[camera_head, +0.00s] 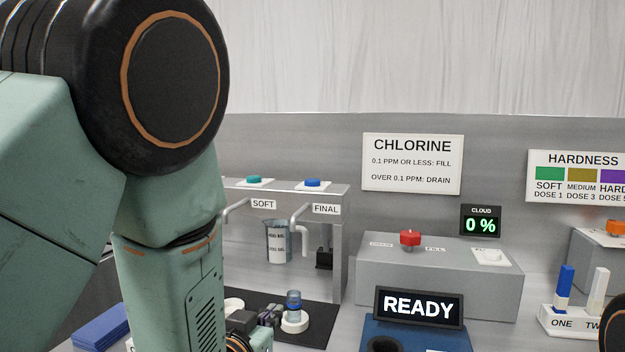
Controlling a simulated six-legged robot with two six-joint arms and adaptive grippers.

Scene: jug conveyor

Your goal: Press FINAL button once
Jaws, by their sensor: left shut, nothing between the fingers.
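The FINAL button (312,183) is a blue cap on a white base, on top of the grey tap shelf (338,192). The FINAL label (326,209) is on the shelf's front edge below it. A teal button (254,180) sits to its left above the SOFT label (263,204). My left gripper (270,315) is low in the picture, shut and empty, over the dark mat. It is well below the FINAL button and apart from it. My left arm hides the left end of the shelf. My right gripper is out of view.
A clear jug (277,241) is under the shelf, near the taps.

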